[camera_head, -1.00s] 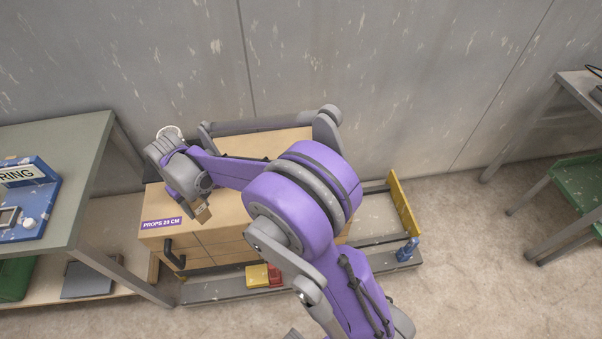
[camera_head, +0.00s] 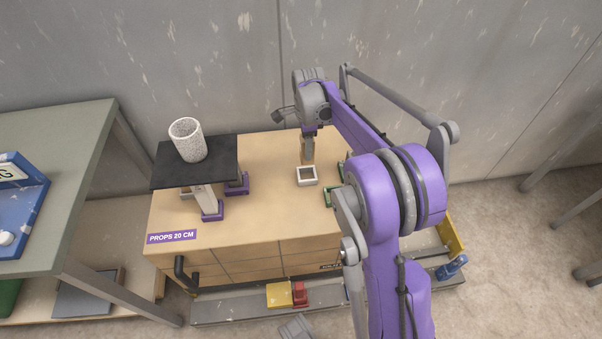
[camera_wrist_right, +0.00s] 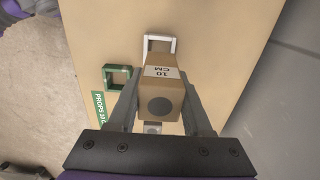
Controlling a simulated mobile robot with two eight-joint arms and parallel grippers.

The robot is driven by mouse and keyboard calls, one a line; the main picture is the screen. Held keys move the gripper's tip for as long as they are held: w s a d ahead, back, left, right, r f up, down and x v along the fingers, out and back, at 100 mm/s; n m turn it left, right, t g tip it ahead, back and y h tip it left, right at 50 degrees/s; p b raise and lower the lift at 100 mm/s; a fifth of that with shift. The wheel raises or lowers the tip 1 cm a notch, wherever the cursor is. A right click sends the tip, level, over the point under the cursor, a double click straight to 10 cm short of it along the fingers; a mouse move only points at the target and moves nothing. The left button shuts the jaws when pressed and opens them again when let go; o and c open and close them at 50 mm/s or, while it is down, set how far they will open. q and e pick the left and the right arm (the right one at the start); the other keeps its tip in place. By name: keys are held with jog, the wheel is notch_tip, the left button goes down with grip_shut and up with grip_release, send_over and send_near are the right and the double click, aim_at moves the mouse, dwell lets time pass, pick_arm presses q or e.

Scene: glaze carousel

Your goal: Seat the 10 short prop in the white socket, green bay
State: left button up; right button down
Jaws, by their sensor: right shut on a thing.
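The short prop (camera_wrist_right: 160,92), a light-brown block marked 10 CM, is between the fingers of my right gripper (camera_head: 308,139). In the wrist view the right gripper (camera_wrist_right: 158,84) is shut on it from both sides. The white socket (camera_head: 307,182) is a square open frame on the wooden top. In the head view the prop (camera_head: 308,152) hangs upright just behind the socket's opening. In the wrist view the white socket (camera_wrist_right: 147,46) shows past the prop's far end, partly hidden. Whether they touch is unclear. My left gripper is out of view.
A green socket (camera_wrist_right: 107,77) lies beside the white one, near a green label (camera_wrist_right: 98,108). At left, a black plate (camera_head: 222,165) on posts in purple sockets (camera_head: 213,214) carries a speckled cup (camera_head: 188,142). The wooden top (camera_head: 265,220) is bare between them.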

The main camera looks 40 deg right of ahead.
notch_tip(320, 180, down, 5)
jog(key=shift+s+r+b, duration=0.15)
jog(key=shift+b, duration=0.2)
jog(key=shift+f+b, duration=0.4)
jog(key=shift+f, duration=1.8)
jog(key=shift+f, duration=0.15)
jog(key=shift+c, duration=1.6)
grip_release()
